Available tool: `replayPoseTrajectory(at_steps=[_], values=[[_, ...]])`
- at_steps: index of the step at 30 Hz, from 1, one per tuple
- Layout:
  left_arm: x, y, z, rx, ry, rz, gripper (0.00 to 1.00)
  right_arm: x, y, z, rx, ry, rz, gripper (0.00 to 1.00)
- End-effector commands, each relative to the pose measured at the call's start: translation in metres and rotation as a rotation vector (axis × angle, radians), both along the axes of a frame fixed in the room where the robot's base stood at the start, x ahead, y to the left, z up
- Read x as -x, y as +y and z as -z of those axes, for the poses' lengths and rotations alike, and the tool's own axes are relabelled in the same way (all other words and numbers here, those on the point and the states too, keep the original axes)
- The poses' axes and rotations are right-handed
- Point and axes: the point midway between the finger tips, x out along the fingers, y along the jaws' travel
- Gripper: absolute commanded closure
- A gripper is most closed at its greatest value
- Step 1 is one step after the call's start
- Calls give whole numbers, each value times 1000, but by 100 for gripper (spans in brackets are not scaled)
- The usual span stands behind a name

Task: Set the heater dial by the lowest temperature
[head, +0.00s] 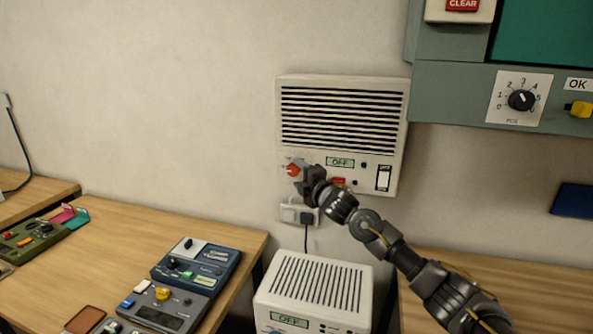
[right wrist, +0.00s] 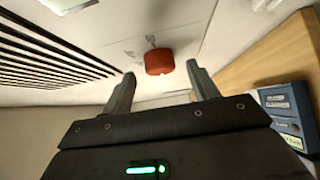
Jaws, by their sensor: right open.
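The wall heater (head: 343,150) is a cream box with black slats, and its small display (head: 340,162) reads OFF. Its red-orange dial (head: 293,170) is at the lower left of the front; it also shows in the right wrist view (right wrist: 159,61). My right gripper (head: 305,176) is at the dial's right side in the head view. In the right wrist view the open fingers (right wrist: 160,88) point at the dial, one to each side of it, and it appears just beyond their tips. The dial's scale marks are too blurred to read. My left gripper is not in view.
A second unit (head: 315,283) reading OFF stands below the wall heater. A socket with a plug (head: 306,217) is between them. A desk (head: 110,255) at left holds several instruments. A grey-green panel (head: 455,92) with a black dial hangs at upper right.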

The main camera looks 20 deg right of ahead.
Motion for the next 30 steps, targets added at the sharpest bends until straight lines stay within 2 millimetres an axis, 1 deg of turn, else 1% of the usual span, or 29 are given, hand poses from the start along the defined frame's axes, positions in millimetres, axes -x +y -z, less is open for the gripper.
replayPoseTrajectory(at_steps=[1, 3, 6, 16, 17, 24, 27, 30], values=[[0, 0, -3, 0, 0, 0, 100, -6, 1, -2, -1, 0, 0, 41], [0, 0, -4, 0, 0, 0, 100, -12, 3, -1, 0, 1, 0, 41], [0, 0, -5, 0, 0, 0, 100, -17, 4, 0, 1, 0, 0, 41], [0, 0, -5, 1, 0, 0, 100, -20, 5, 0, 1, 0, 0, 41], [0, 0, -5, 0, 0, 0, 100, -20, 5, 0, 1, 0, 0, 42], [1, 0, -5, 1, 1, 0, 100, -20, 5, 0, 1, 0, 0, 74], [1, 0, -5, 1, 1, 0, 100, -20, 5, 1, 1, 0, 0, 86], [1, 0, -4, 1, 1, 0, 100, -20, 5, 1, -1, -1, 0, 86]])
